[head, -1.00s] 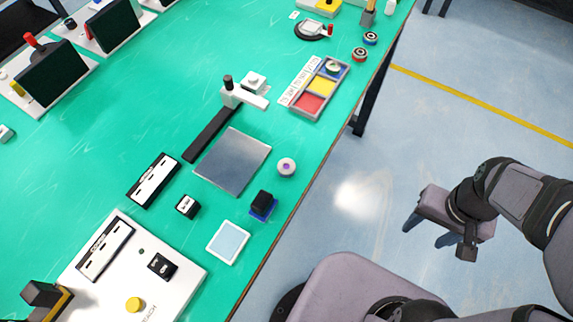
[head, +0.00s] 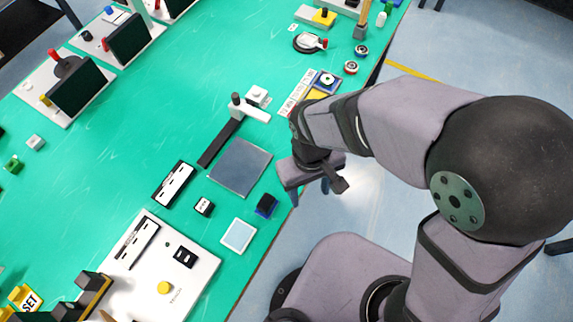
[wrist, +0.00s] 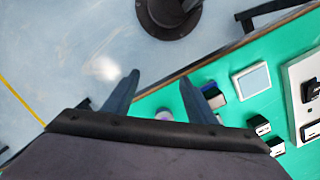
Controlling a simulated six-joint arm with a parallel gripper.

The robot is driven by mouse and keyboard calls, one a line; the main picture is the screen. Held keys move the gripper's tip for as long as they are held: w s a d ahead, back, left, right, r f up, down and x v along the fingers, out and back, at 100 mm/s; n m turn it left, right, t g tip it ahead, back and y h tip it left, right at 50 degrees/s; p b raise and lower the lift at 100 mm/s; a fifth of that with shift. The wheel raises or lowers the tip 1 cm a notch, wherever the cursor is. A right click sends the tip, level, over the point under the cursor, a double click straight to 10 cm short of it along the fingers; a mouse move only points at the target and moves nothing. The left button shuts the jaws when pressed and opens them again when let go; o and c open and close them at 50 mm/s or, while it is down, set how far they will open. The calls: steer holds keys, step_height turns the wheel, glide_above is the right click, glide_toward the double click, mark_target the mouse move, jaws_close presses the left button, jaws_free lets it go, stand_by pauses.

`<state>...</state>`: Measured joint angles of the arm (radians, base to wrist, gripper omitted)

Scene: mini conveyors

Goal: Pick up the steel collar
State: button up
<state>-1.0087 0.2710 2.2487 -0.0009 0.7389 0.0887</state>
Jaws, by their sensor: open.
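A pale grey ring with a greenish middle, which looks like the steel collar (head: 327,79), lies in the blue compartment at the far end of the sorting tray. It is small in the head view, so I cannot be sure of it. My gripper (head: 310,193) is open and empty at the table's right edge, well nearer than the ring. In the wrist view, my two spread fingers (wrist: 160,78) show the table edge and floor between them. My forearm covers the near part of the tray.
A small round whitish-purple piece (wrist: 164,114) shows between my fingers, partly hidden. A blue-black block (head: 265,206), a grey plate (head: 240,166) and a pale square pad (head: 238,235) lie near the gripper.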

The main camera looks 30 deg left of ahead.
steer(key=shift+m+y, duration=0.3)
steer(key=shift+m, duration=0.5)
steer(key=a, duration=0.3)
steer(key=w+a+r, duration=0.1)
steer(key=shift+a, duration=0.2)
steer(key=a+r+m, duration=0.1)
steer(key=w+a+m, duration=0.1)
steer(key=w+a+r+m+t, duration=0.1)
steer(key=shift+w+a+r+m+y, duration=0.25)
steer(key=shift+a+r+m+y, duration=0.05)
steer(key=shift+a+m+y, duration=0.1)
steer(key=shift+a+r+m, duration=0.15)
steer(key=shift+m, duration=0.65)
steer(key=m, duration=0.3)
steer(key=shift+d+m, duration=0.2)
steer(key=shift+m, duration=0.1)
steer(key=shift+a+f+p, duration=0.15)
steer(key=shift+f+p, duration=0.7)
steer(key=shift+f, duration=2.85)
steer(key=c, duration=1.2)
